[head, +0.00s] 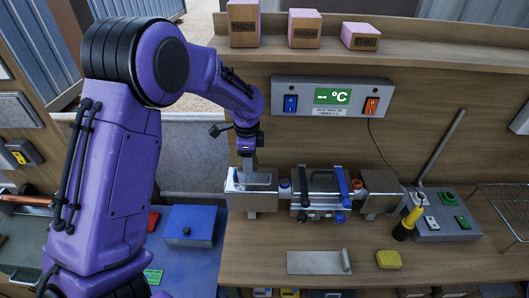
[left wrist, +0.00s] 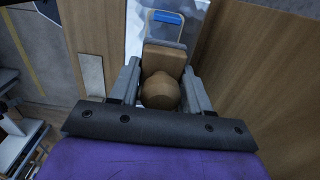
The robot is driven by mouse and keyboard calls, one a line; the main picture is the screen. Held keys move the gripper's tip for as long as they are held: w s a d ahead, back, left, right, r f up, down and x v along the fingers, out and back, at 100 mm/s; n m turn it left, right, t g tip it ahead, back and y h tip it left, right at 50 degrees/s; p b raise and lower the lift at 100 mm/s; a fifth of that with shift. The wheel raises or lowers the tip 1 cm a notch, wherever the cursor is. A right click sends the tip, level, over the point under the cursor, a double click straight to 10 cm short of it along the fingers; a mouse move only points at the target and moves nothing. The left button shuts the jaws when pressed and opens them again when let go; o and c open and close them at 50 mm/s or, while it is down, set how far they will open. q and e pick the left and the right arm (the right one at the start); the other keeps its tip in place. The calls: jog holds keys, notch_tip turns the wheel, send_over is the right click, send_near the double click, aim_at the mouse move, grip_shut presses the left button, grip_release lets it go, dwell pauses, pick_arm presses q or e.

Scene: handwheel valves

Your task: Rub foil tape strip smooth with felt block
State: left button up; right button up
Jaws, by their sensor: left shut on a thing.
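My left gripper (head: 248,172) comes down from above, over the left steel box (head: 262,201) of the duct-like row on the bench. In the left wrist view the gripper (left wrist: 164,92) is shut on a block with a round wooden knob (left wrist: 160,92). The knob sits between the fingers, and the block's tan body (left wrist: 165,60) shows beyond it. I take this to be the felt block; its felt face is hidden. I cannot make out the foil tape strip for certain, nor whether the block touches the box. My right gripper is not in view.
A grey plate (head: 312,263) and yellow sponge (head: 389,259) lie in front. A yellow-black tool (head: 407,224) stands by a control box (head: 440,222). The right front bench is clear.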

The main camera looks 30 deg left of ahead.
pick_arm(q)
jog(key=shift+r, duration=1.45)
jog(key=shift+f, duration=0.1)
